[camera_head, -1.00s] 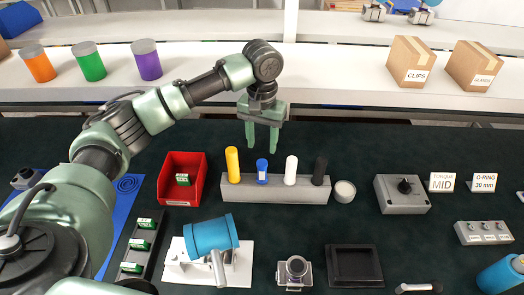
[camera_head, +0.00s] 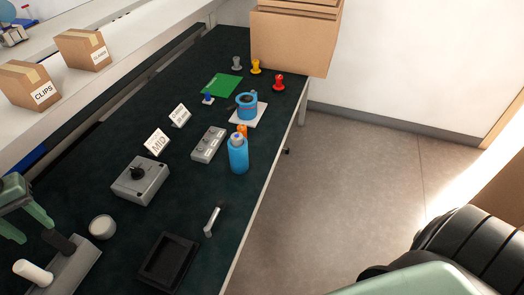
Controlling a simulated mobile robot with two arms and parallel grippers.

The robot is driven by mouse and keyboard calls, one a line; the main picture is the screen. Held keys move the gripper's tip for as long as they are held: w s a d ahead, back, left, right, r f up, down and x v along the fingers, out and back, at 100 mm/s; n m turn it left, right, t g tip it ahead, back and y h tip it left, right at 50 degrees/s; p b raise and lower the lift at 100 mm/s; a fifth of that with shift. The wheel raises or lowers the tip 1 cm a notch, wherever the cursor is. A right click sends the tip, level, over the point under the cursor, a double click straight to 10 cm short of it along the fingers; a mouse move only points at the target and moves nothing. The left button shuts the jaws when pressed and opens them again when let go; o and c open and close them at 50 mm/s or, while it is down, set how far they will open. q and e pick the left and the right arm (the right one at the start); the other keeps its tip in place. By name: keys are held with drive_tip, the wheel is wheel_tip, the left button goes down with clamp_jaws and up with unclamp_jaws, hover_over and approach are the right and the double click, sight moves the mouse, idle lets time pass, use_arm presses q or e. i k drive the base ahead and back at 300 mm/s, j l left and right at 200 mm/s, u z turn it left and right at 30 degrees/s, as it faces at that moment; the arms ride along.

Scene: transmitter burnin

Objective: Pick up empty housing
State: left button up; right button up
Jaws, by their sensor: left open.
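My left gripper (camera_head: 24,224) is at the left edge in the head view, open and pointing down over the holder block, far from the blue housing. Nothing shows between its fingers. A dark rounded part of my own body fills the lower right corner; my right gripper is not in view.
A blue bottle (camera_head: 238,157) stands near the bench's right edge, with a grey switch box (camera_head: 208,145) beside it. A grey knob box (camera_head: 140,181), a black tray (camera_head: 168,262) and a small handled tool (camera_head: 212,220) are nearer. Cardboard boxes (camera_head: 292,40) stand at the far end. Open floor lies right.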

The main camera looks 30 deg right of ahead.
sight(238, 156)
drive_tip(key=z, duration=0.75)
drive_tip(key=k+l, duration=0.05)
